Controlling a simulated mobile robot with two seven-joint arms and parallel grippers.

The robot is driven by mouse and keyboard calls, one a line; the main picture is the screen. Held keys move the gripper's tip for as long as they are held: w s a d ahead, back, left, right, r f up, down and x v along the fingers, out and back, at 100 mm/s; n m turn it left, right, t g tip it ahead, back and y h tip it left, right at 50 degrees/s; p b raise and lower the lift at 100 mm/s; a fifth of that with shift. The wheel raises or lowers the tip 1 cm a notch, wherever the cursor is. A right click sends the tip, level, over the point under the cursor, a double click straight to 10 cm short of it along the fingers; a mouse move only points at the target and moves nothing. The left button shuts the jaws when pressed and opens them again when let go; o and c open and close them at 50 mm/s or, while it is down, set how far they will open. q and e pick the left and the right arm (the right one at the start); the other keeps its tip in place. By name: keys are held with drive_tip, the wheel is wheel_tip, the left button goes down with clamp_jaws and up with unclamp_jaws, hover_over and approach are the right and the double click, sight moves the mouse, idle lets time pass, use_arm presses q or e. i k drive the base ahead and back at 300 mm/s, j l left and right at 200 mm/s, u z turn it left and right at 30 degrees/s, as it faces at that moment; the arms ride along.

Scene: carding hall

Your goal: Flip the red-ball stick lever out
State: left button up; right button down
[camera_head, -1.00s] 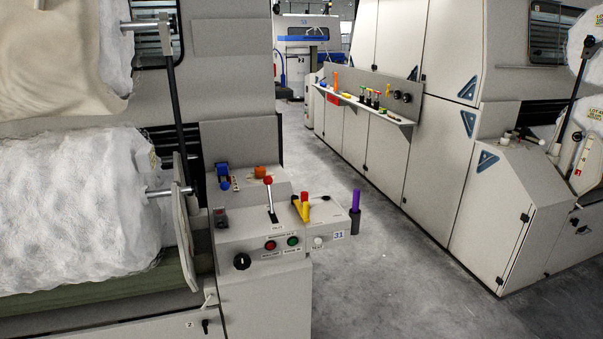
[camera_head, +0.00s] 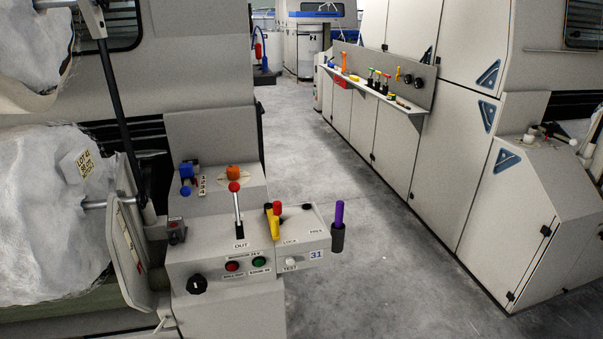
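The red-ball stick lever (camera_head: 236,205) stands on the grey control console (camera_head: 213,252) left of centre. Its red ball is on top of a pale rod that rises from a dark slot and stands nearly upright. A label reading OUT is on the panel just in front of the slot. Neither of my grippers shows in the head view.
A grey aisle floor (camera_head: 340,200) lies open to the right. A tool shelf (camera_head: 372,92) lines the far cabinets.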

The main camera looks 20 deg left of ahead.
sight(234, 187)
drive_tip(key=i+l+z, duration=0.2)
drive_tip(key=i+z, duration=0.65)
drive_tip(key=i, duration=0.2)
drive_tip(key=i+l+u, duration=0.1)
drive_tip(key=i+u, duration=0.4)
drive_tip(key=i+l+u, duration=0.25)
drive_tip(key=u, duration=0.25)
drive_tip(key=i+u, duration=0.1)
drive_tip(key=u, duration=0.35)
drive_tip(key=i+l+u, duration=0.1)
drive_tip(key=u, duration=0.3)
drive_tip(key=i+l+u, duration=0.1)
drive_tip(key=u, duration=0.35)
drive_tip(key=l+u, duration=0.25)
drive_tip(key=u, duration=0.15)
drive_tip(key=i+l+u, duration=0.1)
drive_tip(key=u, duration=0.35)
drive_tip(key=l+u, duration=1.3)
drive_tip(key=u, duration=0.15)
drive_tip(key=i, duration=0.05)
